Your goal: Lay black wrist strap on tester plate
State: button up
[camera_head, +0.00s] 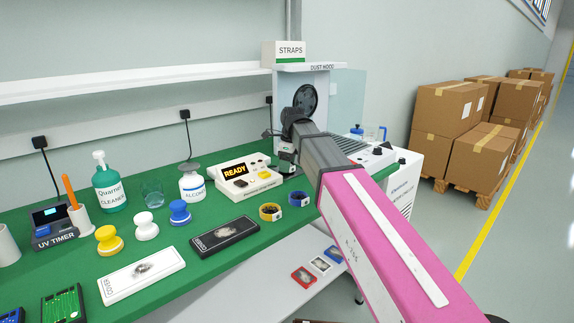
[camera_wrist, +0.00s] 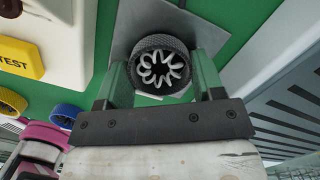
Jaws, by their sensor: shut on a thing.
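The black wrist strap (camera_wrist: 160,62) is a dark ribbed ring with a pale looped coil inside. It sits between the two fingers of my gripper (camera_wrist: 163,74), which is shut on it. In the wrist view a bare grey metal plate (camera_wrist: 128,22), apparently the tester plate, lies directly behind the strap. I cannot tell whether the strap touches it. In the head view my gripper (camera_head: 287,152) is at the right end of the white tester (camera_head: 236,187), whose display reads READY. The strap and most of the plate are hidden there by my arm.
A yellow strap (camera_head: 270,212) and a blue strap (camera_head: 299,199) lie on the green bench in front of the tester. The alcohol bottle (camera_head: 192,185) stands left of it. The dust hood (camera_head: 318,95) is behind my arm. A yellow TEST button (camera_wrist: 18,58) shows at left.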

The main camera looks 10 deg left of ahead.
jog(key=shift+f, duration=0.2)
jog(key=o, duration=1)
jog(key=r, duration=0.4)
jog(key=d+r, duration=0.1)
jog(key=r, duration=0.7)
jog(key=shift+s+d, duration=0.1)
jog(key=shift+d, duration=0.15)
